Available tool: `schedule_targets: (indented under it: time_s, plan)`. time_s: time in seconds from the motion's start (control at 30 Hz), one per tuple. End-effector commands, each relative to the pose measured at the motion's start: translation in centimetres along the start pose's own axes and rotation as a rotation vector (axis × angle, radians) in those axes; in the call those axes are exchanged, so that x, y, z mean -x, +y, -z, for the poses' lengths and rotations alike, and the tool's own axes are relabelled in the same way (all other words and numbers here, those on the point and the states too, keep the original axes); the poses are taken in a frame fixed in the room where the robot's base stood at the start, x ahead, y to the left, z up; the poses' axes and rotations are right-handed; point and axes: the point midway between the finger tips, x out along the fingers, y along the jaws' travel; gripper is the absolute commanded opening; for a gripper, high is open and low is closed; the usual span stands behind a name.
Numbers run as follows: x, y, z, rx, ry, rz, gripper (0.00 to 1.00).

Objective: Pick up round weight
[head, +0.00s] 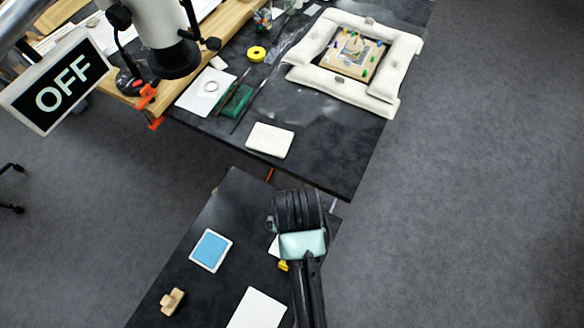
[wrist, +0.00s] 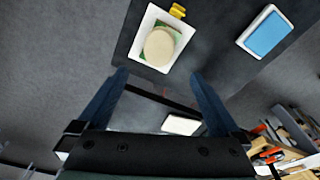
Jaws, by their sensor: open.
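In the wrist view, a round beige disc (wrist: 159,45), which looks like the round weight, sits in a white square tray (wrist: 139,52) on something green. My gripper (wrist: 160,80) is open and empty, with its two blue fingers apart. The disc shows beyond the fingertips, roughly in line with the gap, and is not touched. In the head view my arm hides the disc and most of the tray; only a white sliver of the tray (head: 273,247) shows. The gripper's fingers cannot be made out there.
On the near dark table lie a blue pad (head: 210,250), a wooden knobbed block (head: 172,301), a white sheet (head: 257,310) and a yellow item (head: 283,265). The far dark table carries a white pad (head: 270,140) and white cushions (head: 332,75) around a pinned board (head: 350,54).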

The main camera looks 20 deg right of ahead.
Motion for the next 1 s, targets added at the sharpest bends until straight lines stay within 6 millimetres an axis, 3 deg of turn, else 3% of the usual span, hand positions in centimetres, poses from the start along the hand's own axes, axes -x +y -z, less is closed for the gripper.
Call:
schedule_targets:
  time_s: [0.3,0.67,1.0]
  plan:
    - [-5.3,0.0,0.0,0.001,-0.001,0.000,1.00]
    - [-7.4,0.0,0.1,0.000,0.002,0.000,1.00]
    - [-11.2,-0.1,0.2,0.001,0.001,0.000,1.00]
